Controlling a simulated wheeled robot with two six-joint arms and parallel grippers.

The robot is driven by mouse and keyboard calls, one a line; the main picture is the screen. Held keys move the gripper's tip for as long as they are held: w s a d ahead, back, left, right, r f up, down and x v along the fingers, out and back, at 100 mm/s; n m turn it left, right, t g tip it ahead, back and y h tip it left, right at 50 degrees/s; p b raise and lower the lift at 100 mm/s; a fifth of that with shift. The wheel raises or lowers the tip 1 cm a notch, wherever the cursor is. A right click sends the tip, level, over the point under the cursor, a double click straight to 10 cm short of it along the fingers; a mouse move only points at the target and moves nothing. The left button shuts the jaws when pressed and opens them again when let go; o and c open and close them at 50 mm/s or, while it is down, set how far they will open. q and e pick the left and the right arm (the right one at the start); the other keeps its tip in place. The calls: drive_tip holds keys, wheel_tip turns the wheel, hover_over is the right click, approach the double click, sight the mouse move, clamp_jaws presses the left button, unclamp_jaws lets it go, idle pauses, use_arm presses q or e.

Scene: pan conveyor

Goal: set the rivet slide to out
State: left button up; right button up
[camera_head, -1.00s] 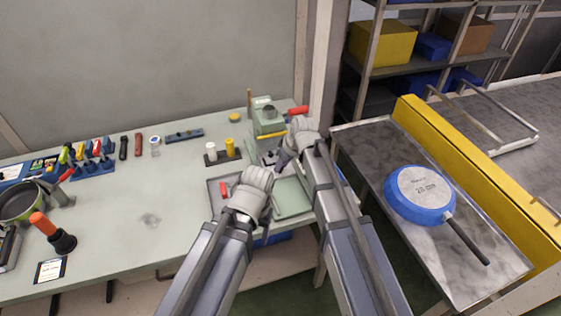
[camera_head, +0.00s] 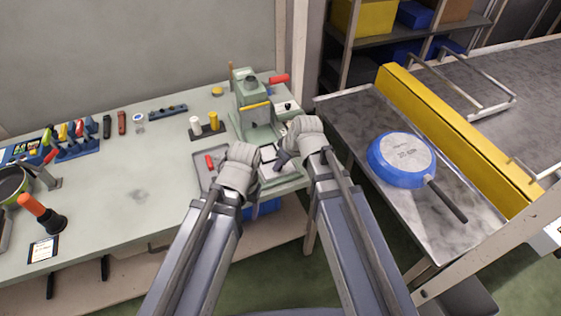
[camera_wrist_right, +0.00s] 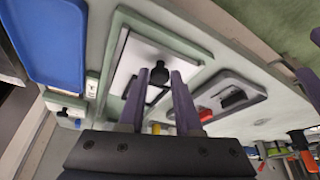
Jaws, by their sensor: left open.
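The green press (camera_head: 250,92) with a red-handled lever stands at the back right of the workbench. In the right wrist view, a white plate with a black knob (camera_wrist_right: 159,74), which looks like the rivet slide, lies in a green frame (camera_wrist_right: 122,22). My right gripper (camera_head: 281,160) is low in front of the press. In the wrist view its two purple fingers (camera_wrist_right: 161,88) stand on either side of the knob; whether they touch it is unclear. My left gripper (camera_head: 238,162) is beside the grey tray, open, its fingers mostly hidden.
A grey tray (camera_head: 198,177) with a red part (camera_head: 209,161) lies left of my left gripper. White and yellow cylinders stand behind it. A blue bin (camera_head: 264,208) is below the bench edge. A blue pan (camera_head: 394,178) lies on the conveyor to the right.

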drive_tip(key=o, duration=0.5)
drive_tip(key=shift+s, duration=0.15)
drive_tip(key=shift+c, duration=0.2)
drive_tip(key=shift+r, duration=0.1)
drive_tip(key=p+v, duration=0.7)
drive_tip(key=shift+r, duration=0.25)
drive_tip(key=shift+s, duration=0.1)
drive_tip(key=s+a+f+m+g+h, duration=0.1)
drive_tip(key=s+m+g+h, duration=0.3)
drive_tip(key=s, duration=0.8)
drive_tip(key=shift+f, duration=0.25)
